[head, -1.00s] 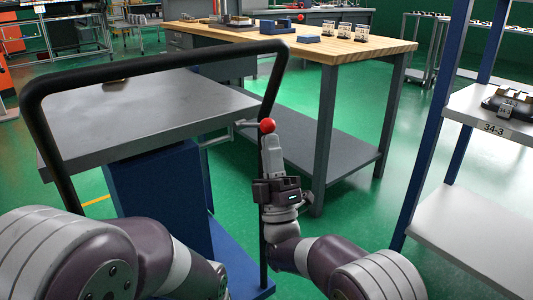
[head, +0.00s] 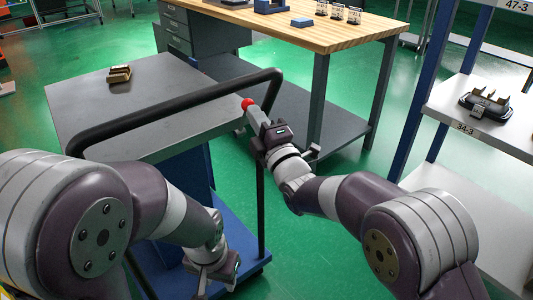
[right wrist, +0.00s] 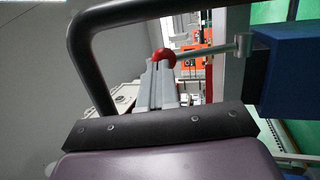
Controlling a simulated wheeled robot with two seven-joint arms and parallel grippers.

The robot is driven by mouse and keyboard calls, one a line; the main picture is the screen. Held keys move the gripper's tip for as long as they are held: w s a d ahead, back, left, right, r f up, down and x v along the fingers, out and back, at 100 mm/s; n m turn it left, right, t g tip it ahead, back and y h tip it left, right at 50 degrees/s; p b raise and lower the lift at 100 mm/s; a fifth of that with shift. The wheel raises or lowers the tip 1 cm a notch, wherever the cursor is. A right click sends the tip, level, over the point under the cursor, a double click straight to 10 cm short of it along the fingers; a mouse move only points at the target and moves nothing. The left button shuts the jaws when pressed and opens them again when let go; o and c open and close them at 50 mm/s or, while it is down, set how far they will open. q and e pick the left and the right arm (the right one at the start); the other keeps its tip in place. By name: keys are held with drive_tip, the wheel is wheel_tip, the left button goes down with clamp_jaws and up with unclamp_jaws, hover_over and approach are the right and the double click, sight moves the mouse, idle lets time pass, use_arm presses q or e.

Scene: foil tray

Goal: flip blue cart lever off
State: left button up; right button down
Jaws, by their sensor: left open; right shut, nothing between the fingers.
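The blue cart has a grey top (head: 75,105), a blue body (head: 192,185) and a black handle bar (head: 180,108). The lever's red ball knob (head: 247,104) is by the cart's right edge; it also shows in the right wrist view (right wrist: 164,57), where its metal rod (right wrist: 210,49) runs right towards a blue block. My right gripper (head: 252,112) is shut and empty, its fingertips at the knob; I cannot tell whether they touch. Its fingers also show in the right wrist view (right wrist: 156,85). My left gripper (head: 220,280) is open, low beside the cart, away from the lever.
A small brown object (head: 119,74) lies on the cart top. A wood-topped workbench (head: 290,32) stands behind. A shelf rack (head: 480,125) with parts is at the right. Green floor (head: 345,145) is open between the bench and the rack.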

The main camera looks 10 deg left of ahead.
use_arm(q)
drive_tip(key=shift+r, duration=0.35)
use_arm(e)
drive_tip(key=shift+w+a+r, duration=0.25)
drive_tip(key=shift+a+r, duration=0.1)
drive_tip(key=shift+w, duration=0.1)
use_arm(q)
drive_tip(key=shift+f, duration=0.1)
use_arm(e)
drive_tip(key=shift+f, duration=0.1)
